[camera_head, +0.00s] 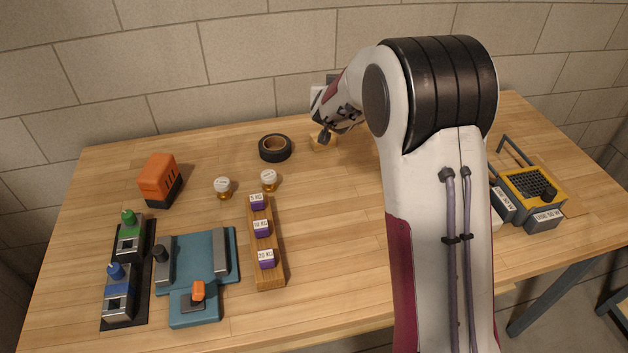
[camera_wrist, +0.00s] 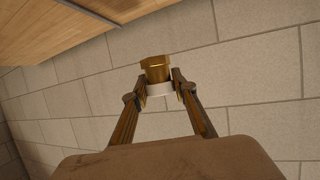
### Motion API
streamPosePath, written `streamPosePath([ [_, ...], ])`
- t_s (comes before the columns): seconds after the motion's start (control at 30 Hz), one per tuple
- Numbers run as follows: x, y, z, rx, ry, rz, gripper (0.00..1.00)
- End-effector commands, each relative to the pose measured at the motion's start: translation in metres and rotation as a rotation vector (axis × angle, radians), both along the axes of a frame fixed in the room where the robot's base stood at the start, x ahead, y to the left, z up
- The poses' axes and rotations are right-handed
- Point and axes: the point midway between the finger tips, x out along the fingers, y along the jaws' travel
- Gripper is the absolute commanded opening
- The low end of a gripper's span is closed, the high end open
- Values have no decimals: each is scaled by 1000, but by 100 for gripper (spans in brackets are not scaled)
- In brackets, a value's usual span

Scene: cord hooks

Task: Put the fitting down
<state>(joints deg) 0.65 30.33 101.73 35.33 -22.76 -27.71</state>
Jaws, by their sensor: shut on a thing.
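My gripper (camera_wrist: 159,88) is shut on a brass fitting (camera_wrist: 154,68) with a hex-like end and a white band, seen in the wrist view. The fitting is held between the two fingertips, with the block wall behind it. In the head view my gripper (camera_head: 324,134) is at the back of the table, tilted, and the held fitting cannot be made out. Two similar brass fittings with white labelled tops, one on the left (camera_head: 223,188) and one on the right (camera_head: 268,181), stand upright on the table.
A black tape roll (camera_head: 275,148) and a small wooden block (camera_head: 322,144) lie at the back. A wooden rack (camera_head: 267,275) with purple weights, a teal fixture (camera_head: 200,270) and an orange box (camera_head: 160,180) are left. A yellow-framed device (camera_head: 533,190) is right. Mid-table (camera_head: 335,210) is clear.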

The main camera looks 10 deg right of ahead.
Motion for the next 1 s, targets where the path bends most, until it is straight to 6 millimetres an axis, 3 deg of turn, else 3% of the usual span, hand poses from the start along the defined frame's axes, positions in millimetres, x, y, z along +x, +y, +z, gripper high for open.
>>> streamPosePath([
  [0.53,-24,-8,-9,-1,-1,94,4],
  [1.0,-55,8,-32,1,2,222,4],
])
